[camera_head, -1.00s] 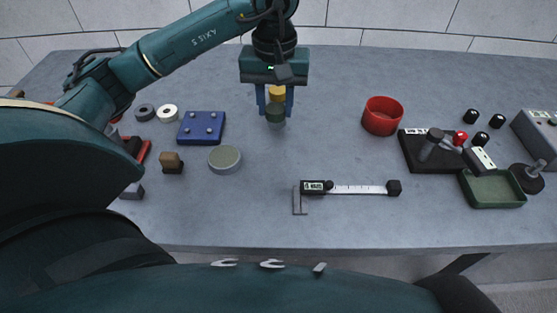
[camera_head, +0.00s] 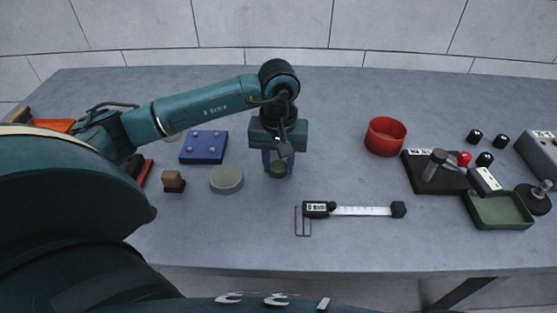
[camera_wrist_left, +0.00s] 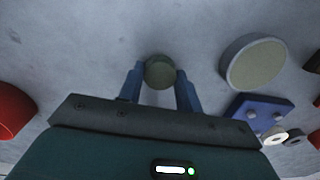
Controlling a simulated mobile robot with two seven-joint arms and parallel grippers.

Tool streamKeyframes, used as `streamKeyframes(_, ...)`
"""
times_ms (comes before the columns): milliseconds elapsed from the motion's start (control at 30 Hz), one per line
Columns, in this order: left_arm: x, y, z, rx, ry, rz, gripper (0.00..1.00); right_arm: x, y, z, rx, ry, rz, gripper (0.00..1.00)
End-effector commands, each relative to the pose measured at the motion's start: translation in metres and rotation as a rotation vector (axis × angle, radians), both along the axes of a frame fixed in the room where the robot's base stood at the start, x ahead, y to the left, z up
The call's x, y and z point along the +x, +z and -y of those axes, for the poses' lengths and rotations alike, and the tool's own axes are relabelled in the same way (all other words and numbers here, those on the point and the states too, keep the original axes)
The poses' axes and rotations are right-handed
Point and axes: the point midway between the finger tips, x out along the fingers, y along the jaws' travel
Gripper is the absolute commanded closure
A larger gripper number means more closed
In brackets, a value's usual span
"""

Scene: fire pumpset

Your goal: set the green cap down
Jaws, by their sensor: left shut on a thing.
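My left gripper (camera_head: 278,165) is shut on the small round green cap (camera_head: 278,171), low over the middle of the grey table. In the left wrist view the cap (camera_wrist_left: 160,71) sits between the blue fingertips (camera_wrist_left: 160,78). I cannot tell whether the cap touches the table. My right gripper is not in view.
A grey-green round disc (camera_head: 227,179) lies just left of the gripper, with a blue studded plate (camera_head: 203,147) behind it. A red bowl (camera_head: 385,136) stands to the right. A caliper (camera_head: 350,210) lies in front. Bare table (camera_head: 330,170) lies right of the cap.

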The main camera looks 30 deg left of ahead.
Motion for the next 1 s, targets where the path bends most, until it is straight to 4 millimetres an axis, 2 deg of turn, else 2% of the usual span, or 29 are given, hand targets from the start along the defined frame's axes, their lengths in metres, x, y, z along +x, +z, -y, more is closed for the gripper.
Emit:
streamKeyframes(167, 0.0, -0.005, 0.0, 0.0, 0.0, 0.001, 0.93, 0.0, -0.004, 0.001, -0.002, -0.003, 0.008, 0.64)
streamKeyframes(200, 0.0, -0.003, 0.0, 0.0, 0.0, 0.0, 0.62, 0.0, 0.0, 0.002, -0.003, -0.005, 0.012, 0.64)
streamKeyframes(433, 0.0, -0.003, 0.0, 0.0, 0.0, 0.0, 0.44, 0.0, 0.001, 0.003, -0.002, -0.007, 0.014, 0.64)
streamKeyframes(767, 0.0, 0.003, 0.0, -0.001, 0.0, 0.0, 0.44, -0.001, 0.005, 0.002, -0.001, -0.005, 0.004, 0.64)
streamKeyframes(867, 0.001, 0.015, 0.0, -0.002, 0.0, 0.005, 0.44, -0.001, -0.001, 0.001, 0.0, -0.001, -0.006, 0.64)
streamKeyframes(1000, 0.001, 0.045, 0.0, -0.001, -0.001, 0.007, 0.44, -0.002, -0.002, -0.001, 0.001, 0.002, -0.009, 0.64)
